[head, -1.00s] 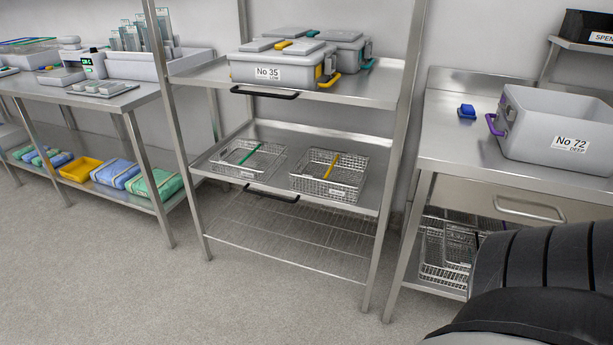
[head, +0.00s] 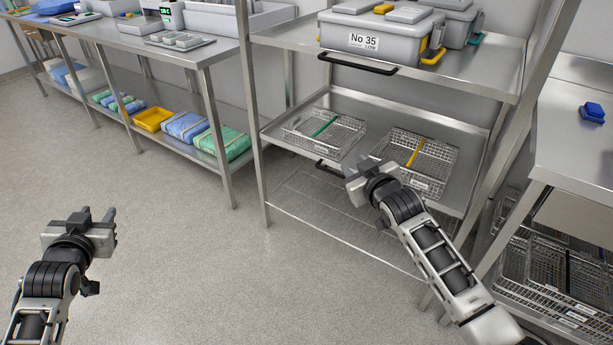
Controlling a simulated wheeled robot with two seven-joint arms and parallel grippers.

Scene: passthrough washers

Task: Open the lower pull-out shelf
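The lower pull-out shelf (head: 272,133) is a steel tray in the rack, holding two wire baskets. Its black bar handle (head: 328,171) hangs at the front edge, partly hidden on its right by my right gripper. My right gripper (head: 352,170) is just right of the handle in the picture, in front of the shelf edge. Whether it touches the handle, and whether its fingers are apart, I cannot tell. My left gripper (head: 98,214) is open and empty over the floor at the lower left, far from the rack.
The upper shelf (head: 290,38) has its own black handle (head: 358,64) and bears a grey box (head: 372,38) labelled No 35. A wire rack (head: 310,205) lies below. Steel tables stand left and right of the rack. Floor in front is clear.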

